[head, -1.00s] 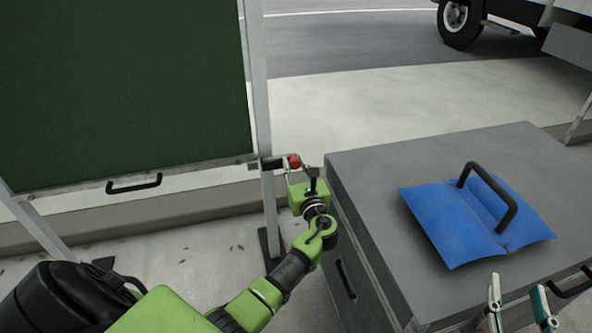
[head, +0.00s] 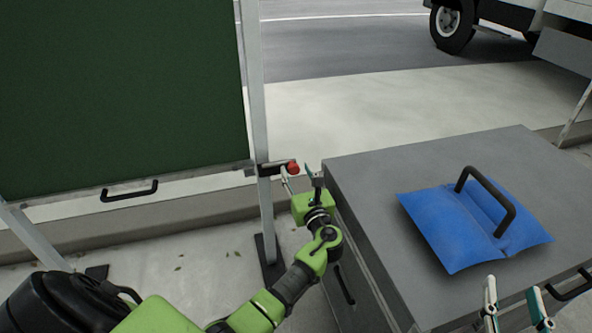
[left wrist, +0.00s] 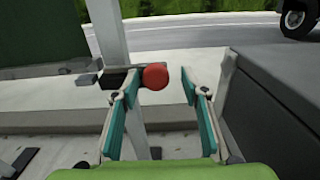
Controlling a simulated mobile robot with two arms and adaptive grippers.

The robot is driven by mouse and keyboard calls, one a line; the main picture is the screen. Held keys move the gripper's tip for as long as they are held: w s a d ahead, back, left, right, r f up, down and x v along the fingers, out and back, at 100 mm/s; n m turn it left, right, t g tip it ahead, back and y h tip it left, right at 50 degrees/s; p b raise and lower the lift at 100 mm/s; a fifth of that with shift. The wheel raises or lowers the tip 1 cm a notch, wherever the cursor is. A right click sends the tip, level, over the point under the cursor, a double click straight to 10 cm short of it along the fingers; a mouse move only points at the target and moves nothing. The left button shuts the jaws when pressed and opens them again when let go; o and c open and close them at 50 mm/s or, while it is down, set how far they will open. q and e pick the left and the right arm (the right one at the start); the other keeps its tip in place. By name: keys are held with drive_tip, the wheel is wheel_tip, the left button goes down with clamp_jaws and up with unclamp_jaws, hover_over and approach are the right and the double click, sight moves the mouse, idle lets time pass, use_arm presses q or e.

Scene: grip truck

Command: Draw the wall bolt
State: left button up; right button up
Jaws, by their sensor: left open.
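The wall bolt is a dark bar with a round red knob (head: 293,167) at its right end. It sits on the grey post at the green panel's lower right corner. In the left wrist view the red knob (left wrist: 155,77) shows between the fingertips, nearer the left finger. My left gripper (head: 297,175) is open just in front of and below the knob, its fingers apart. I cannot tell whether the left finger touches the bolt. My right gripper (head: 512,288) is open and empty at the lower right, by the grey box's near edge.
The green panel (head: 110,90) has a black handle (head: 130,191) at its bottom. A grey box (head: 375,185) stands close to the right of my left gripper, bearing a blue bag (head: 465,230) with a black handle. A truck wheel (head: 452,25) shows far off.

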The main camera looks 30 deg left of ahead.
use_arm(q)
drive_tip(key=v, duration=1)
drive_tip(key=shift+d, duration=0.2)
drive_tip(key=shift+s, duration=0.1)
